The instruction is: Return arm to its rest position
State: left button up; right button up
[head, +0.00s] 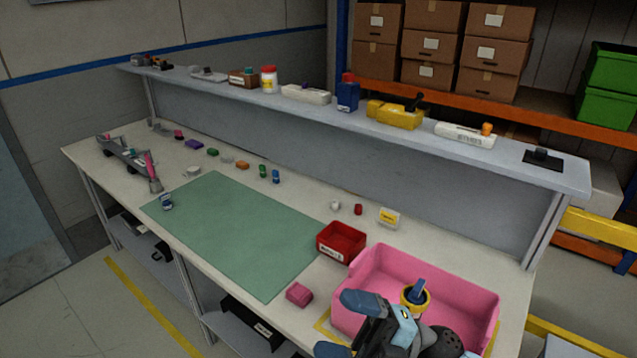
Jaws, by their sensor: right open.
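My right gripper (348,327) is at the bottom of the head view, right of centre. Its two blue-grey fingers are spread apart and empty, pointing left. It is over the near left part of the pink bin (478,296), whose front side it partly hides. A blue part with a yellow ring (415,295) shows inside the bin, just behind the gripper; whether they touch cannot be told. My left gripper is not in view.
A red box (341,241) and a pink block (299,294) sit left of the bin. The green mat (235,230) is mostly clear. Small coloured parts line the bench behind it. A raised shelf (330,117) with tools and containers runs along the back.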

jog(key=w+d+f+m+t+h+p, duration=0.1)
jog(key=d+f+m+t+h, duration=0.55)
jog(key=m, duration=0.55)
jog(key=w+d+f+m+t+h+p, duration=0.15)
jog(key=d+f+m+t+h, duration=0.25)
jog(key=f+m+t+h, duration=0.55)
jog(key=s+d+f+m+g+h, duration=0.1)
jog(key=s+d+f+m+g, duration=0.2)
jog(key=s+f+m, duration=0.1)
jog(key=s+d+f+m+g+h, duration=0.2)
jog(key=s+d+f+m, duration=0.1)
jog(key=s+f, duration=0.3)
notch_tip(320, 180, down, 3)
jog(key=shift+s+r+m+g, duration=0.1)
jog(key=shift+s+m+g, duration=0.25)
jog(key=shift+g, duration=0.05)
